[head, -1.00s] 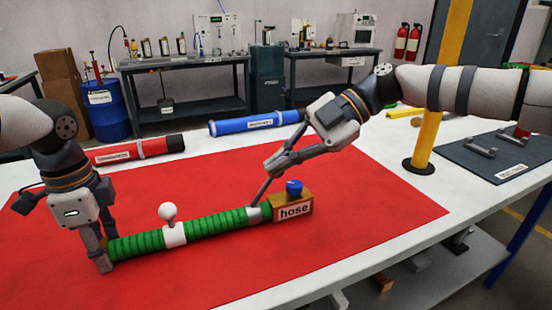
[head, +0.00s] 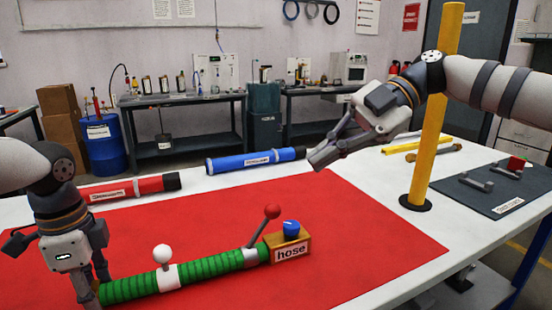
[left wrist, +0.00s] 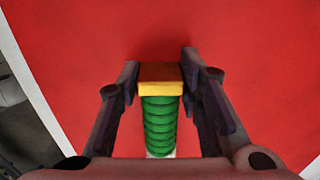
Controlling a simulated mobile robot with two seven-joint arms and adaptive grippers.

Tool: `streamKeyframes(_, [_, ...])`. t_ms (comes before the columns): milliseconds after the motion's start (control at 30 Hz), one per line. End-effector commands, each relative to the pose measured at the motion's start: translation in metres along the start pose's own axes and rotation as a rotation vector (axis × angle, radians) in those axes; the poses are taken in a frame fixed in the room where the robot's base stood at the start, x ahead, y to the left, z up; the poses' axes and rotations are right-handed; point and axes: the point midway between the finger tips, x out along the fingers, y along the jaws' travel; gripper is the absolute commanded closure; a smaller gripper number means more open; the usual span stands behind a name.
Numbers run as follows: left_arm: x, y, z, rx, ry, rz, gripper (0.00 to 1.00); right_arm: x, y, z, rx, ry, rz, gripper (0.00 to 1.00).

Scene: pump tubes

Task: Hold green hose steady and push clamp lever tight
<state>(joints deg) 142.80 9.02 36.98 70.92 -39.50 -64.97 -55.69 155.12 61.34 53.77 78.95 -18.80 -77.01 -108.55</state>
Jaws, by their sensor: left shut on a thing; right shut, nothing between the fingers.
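The green ribbed hose (head: 208,267) lies on the red mat, with its right end at a wooden block labelled "hose" (head: 291,248) that has a blue knob (head: 291,228). A grey clamp (head: 250,257) sits around the hose near the block. Its lever (head: 259,233) slants up and right to a red ball (head: 272,211). A white band with a white-ball lever (head: 162,254) sits farther left. My left gripper (head: 95,290) is shut on the hose's left end, which also shows between its fingers in the left wrist view (left wrist: 159,118). My right gripper (head: 322,156) is shut and empty, raised above and right of the clamp.
A red tube (head: 130,190) and a blue tube (head: 256,160) lie behind the mat. A yellow post (head: 432,130) stands at the right. A dark board with handles (head: 490,190) lies beyond it. The red mat (head: 360,225) is clear right of the block.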

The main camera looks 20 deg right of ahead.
Motion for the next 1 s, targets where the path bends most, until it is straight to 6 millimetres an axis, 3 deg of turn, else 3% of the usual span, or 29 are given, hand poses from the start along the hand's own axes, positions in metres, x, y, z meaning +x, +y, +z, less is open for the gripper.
streamKeyframes(67, [0.001,0.001,0.000,0.000,0.000,0.003,1.00,0.000,0.000,0.000,0.001,0.000,0.000,1.00])
streamKeyframes(100, [0.001,0.001,0.000,0.001,0.000,0.003,1.00,0.001,0.000,0.000,0.001,0.000,-0.001,0.95])
streamKeyframes(167, [0.001,0.001,0.000,0.001,0.000,0.003,1.00,0.004,0.000,0.000,0.010,-0.015,-0.014,0.82])
streamKeyframes(300, [0.001,0.001,0.000,0.001,0.000,0.003,1.00,0.033,0.001,0.002,0.127,-0.222,-0.135,0.50])
streamKeyframes(433, [0.001,0.001,0.000,0.001,0.000,0.004,1.00,0.054,0.006,0.009,0.255,-0.532,-0.180,0.50])
streamKeyframes(600, [0.002,0.001,0.000,0.000,-0.001,0.004,1.00,0.063,0.018,0.014,0.332,-0.793,-0.116,0.50])
streamKeyframes(767, [0.002,0.001,0.000,0.000,-0.001,0.005,1.00,0.070,0.019,0.023,0.350,-0.844,-0.091,0.50])
streamKeyframes(1000, [0.002,0.001,0.000,0.000,-0.001,0.005,1.00,0.100,0.008,0.054,0.353,-0.838,-0.093,0.50])
